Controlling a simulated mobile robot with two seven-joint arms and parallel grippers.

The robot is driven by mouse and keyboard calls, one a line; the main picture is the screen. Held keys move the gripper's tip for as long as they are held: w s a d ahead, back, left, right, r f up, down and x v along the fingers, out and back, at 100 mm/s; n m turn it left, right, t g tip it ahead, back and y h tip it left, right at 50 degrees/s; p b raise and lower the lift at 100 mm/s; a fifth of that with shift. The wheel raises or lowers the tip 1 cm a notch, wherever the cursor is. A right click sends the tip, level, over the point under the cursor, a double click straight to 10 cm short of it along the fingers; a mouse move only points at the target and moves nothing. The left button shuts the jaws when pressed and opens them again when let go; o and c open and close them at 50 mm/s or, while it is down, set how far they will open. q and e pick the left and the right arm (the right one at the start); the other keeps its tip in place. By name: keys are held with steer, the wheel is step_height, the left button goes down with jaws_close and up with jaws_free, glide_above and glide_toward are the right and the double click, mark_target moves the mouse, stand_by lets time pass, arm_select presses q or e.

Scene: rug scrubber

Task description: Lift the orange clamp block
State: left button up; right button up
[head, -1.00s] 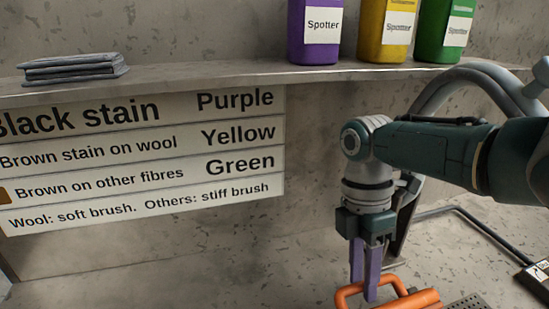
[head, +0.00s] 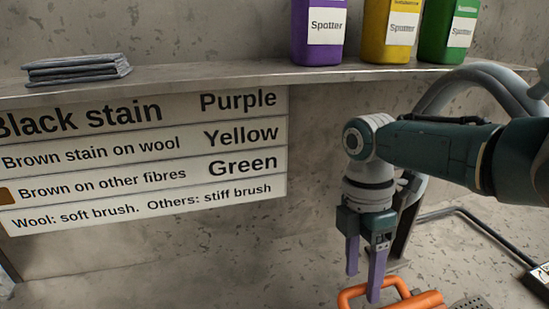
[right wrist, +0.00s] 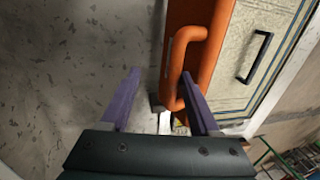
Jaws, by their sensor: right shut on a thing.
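The orange clamp block (head: 428,300) is at the bottom edge of the head view, cut off below, with a looped orange handle on its left. In the right wrist view its orange body (right wrist: 213,45) and handle run down from the top middle. My left gripper is not in view.
A shelf (head: 210,82) crosses above, with purple (head: 318,45), yellow (head: 390,45) and green (head: 450,45) Spotter bottles and folded grey cloths (head: 78,70). A sign (head: 140,160) hangs below it. A pale patterned panel (right wrist: 262,45) with a black handle lies beside the block.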

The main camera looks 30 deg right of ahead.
steer(key=s+p+v, duration=0.2)
steer(key=p+v, duration=0.1)
steer(key=v, duration=0.6)
steer(key=s+a+r+p+v, duration=0.1)
steer(key=s+p+v, duration=0.1)
steer(key=v, duration=0.8)
steer(key=shift+r+p, duration=0.15)
steer(key=shift+p, duration=0.35)
